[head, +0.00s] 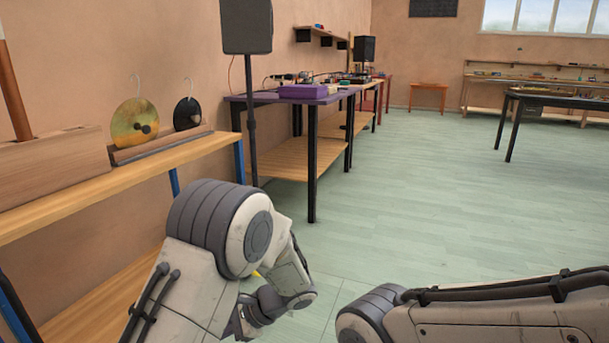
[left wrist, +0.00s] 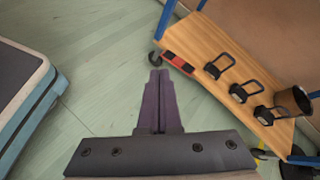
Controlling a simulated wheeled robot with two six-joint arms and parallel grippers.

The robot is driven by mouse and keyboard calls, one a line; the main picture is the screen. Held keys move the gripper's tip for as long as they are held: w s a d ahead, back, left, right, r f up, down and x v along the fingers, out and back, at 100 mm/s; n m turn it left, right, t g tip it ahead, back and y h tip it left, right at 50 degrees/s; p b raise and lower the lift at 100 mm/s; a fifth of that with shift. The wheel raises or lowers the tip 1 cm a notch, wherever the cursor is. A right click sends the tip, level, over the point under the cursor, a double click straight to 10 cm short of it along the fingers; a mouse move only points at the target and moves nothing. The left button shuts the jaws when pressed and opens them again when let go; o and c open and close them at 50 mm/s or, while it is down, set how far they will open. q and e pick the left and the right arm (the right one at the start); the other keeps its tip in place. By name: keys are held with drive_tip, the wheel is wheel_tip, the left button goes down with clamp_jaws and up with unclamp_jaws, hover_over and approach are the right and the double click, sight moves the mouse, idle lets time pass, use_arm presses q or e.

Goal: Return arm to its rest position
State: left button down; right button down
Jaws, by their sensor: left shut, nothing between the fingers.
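My left arm comes in from the left in the head view, bent at its thick grey joint beside the wooden shelf unit. Its gripper cannot be made out there. In the left wrist view my left gripper (left wrist: 158,78) shows its dark purple fingers together, with nothing between them. They are above the pale green floor, apart from the shelf. My right arm lies along the bottom right of the head view, and its gripper is out of the picture.
A wooden shelf unit (head: 205,148) on the left carries a gold disc (head: 135,124) and a black disc (head: 187,114). A speaker on a stand (head: 247,27) and a purple-topped table (head: 260,97) stand beyond. Floor right of centre is clear. The left wrist view shows handled clamp-like items (left wrist: 219,66) on the lower shelf.

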use_arm(q)
drive_tip(key=s+d+r+n+t+h+p, duration=0.1)
drive_tip(key=s+d+r+n+h+p, duration=0.1)
drive_tip(key=s+d+r+h+p, duration=0.55)
drive_tip(key=s+d+r+n+h+p, duration=0.25)
drive_tip(key=s+d+r+h, duration=0.4)
drive_tip(key=s+r, duration=0.7)
wheel_tip(320, 180, up, 35)
drive_tip(key=d+y+p, duration=0.1)
drive_tip(key=p, duration=3.5)
drive_tip(key=shift+s+d+y+p, duration=0.2)
drive_tip(key=shift+s+y+p, duration=0.1)
drive_tip(key=shift+s, duration=0.15)
